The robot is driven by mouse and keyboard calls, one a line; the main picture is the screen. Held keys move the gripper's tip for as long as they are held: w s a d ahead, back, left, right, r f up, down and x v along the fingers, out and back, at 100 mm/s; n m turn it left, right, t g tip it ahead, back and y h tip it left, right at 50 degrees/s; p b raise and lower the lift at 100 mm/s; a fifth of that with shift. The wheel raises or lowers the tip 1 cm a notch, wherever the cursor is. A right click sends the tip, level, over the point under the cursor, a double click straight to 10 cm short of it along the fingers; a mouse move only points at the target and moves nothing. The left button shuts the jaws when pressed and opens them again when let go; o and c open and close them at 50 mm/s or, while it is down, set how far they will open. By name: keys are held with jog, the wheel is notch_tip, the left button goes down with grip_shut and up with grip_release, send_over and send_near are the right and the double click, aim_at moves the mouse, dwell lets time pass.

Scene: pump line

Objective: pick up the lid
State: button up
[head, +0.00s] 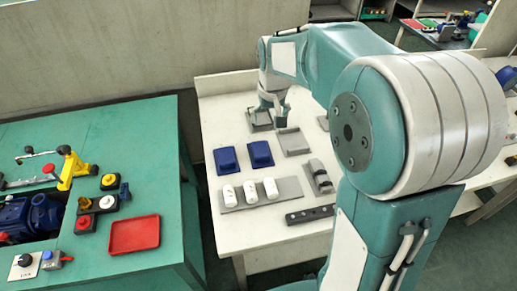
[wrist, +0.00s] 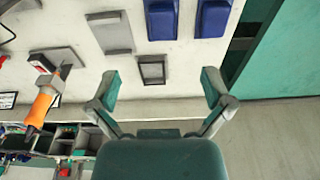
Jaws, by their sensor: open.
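A small grey rectangular piece with a raised rim, which looks like the lid (head: 260,124), lies on the white table near its back left. In the wrist view the lid (wrist: 152,70) lies between and just beyond the fingertips, a little nearer the left finger. My gripper (head: 267,108) is above it, pointing down, and partly hides it in the head view. In the wrist view my gripper (wrist: 161,83) is open, with nothing between the fingers. Whether a fingertip touches the lid or table, I cannot tell.
Two blue blocks (head: 260,153) and a flat grey plate (head: 292,141) lie close by. A grey holder with white cylinders (head: 250,188) stands nearer the front. The wrist view shows an orange-handled tool (wrist: 40,105). A green bench (head: 150,190) stands left, across a gap.

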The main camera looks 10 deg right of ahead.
jog(key=g, duration=0.2)
send_over(261, 150)
notch_tip(261, 150, down, 11)
jog(key=f, duration=0.5)
jog(key=shift+w+f, duration=0.15)
jog(key=shift+w, duration=0.2)
jog(key=shift+s+f, duration=0.2)
jog(key=shift+f, duration=1.2)
jog(key=shift+s+f, duration=0.15)
jog(key=shift+f, duration=1.2)
jog(key=c, duration=1)
